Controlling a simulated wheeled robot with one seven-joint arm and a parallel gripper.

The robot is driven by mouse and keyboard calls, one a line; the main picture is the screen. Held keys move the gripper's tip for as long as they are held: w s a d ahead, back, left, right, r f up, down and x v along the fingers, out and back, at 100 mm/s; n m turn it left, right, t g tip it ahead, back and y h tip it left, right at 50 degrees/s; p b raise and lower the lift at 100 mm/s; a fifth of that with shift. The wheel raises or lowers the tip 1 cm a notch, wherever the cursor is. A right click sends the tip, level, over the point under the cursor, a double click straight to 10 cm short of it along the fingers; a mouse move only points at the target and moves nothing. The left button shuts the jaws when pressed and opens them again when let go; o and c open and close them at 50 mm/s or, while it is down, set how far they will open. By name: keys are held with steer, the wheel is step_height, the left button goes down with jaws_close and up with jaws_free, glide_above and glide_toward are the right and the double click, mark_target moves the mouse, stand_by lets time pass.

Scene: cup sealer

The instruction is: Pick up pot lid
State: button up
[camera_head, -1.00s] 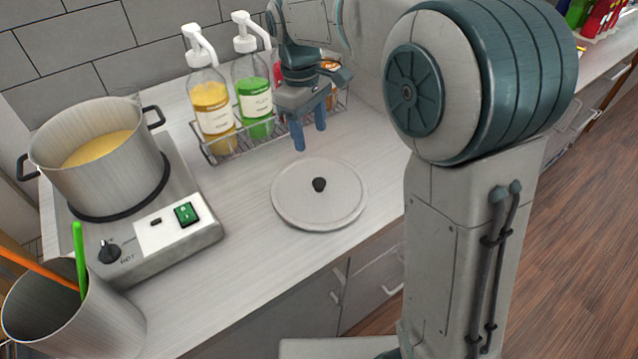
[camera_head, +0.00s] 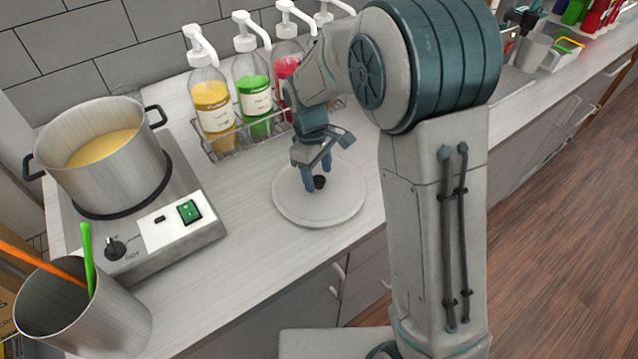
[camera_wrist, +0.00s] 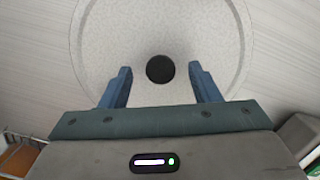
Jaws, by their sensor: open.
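The pot lid (camera_head: 336,204) is a flat light-grey disc lying on the counter, with a small black knob (camera_head: 320,182) at its middle. It also shows in the wrist view as the lid (camera_wrist: 115,35) with its round black knob (camera_wrist: 160,69). My gripper (camera_head: 318,187) is low over the lid, with its blue fingers on either side of the knob. In the wrist view my gripper (camera_wrist: 162,80) is open, with a gap between each finger and the knob. I cannot tell whether the fingertips touch the lid.
A pot of yellow liquid (camera_head: 98,165) stands on a hot plate (camera_head: 150,235) at the left. Pump bottles (camera_head: 212,108) stand in a wire rack (camera_head: 222,148) behind the lid. A metal cup (camera_head: 95,315) with coloured sticks is at the front left. The counter between hot plate and lid is clear.

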steer(key=shift+f, duration=0.4)
steer(key=shift+c, duration=0.3)
steer(key=c, duration=1.1)
steer(key=shift+r, duration=0.1)
